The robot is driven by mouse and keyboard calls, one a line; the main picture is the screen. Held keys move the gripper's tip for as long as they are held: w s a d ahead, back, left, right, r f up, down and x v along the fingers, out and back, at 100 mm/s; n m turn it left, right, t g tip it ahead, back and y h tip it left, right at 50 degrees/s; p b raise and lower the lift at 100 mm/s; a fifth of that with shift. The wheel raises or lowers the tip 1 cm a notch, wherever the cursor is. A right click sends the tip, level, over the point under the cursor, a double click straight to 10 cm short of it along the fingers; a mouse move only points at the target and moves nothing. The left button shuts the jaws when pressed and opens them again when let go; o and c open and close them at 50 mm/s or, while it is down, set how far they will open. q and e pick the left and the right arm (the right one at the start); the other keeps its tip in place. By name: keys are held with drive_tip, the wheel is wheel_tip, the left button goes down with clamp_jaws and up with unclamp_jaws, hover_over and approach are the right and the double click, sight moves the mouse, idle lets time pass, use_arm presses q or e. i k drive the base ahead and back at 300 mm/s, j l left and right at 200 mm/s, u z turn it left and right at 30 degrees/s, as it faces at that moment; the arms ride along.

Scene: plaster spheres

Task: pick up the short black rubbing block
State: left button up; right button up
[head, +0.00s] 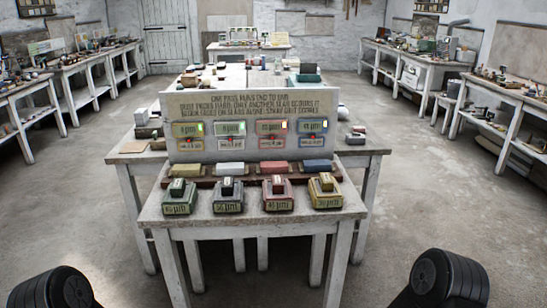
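Four-sided labelled stands in green (178,204), dark grey (229,203), red (277,202) and yellow (325,199) sit in a row on the near small table (215,219). Each bears a small upright piece on top. The piece on the grey stand (228,185) looks dark, nearly black. The pieces are too small for me to tell which is the short black rubbing block. Neither of my grippers is in view. Only dark rounded parts of my arms show at the bottom left and bottom right corners.
Behind the stands, a brown rack (190,182) holds several coloured slabs. A lettered panel (250,107) with lit displays stands behind it and hides part of the larger table (371,152). Cluttered benches line both walls. The floor (90,215) around the tables is clear.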

sight(227, 182)
drive_tip(key=i+j, duration=0.35)
drive_tip(key=j, duration=0.15)
drive_tip(key=i+j, duration=0.35)
drive_tip(key=j, duration=0.15)
drive_tip(key=i+j, duration=0.35)
drive_tip(key=j, duration=0.15)
drive_tip(key=z, duration=1.4)
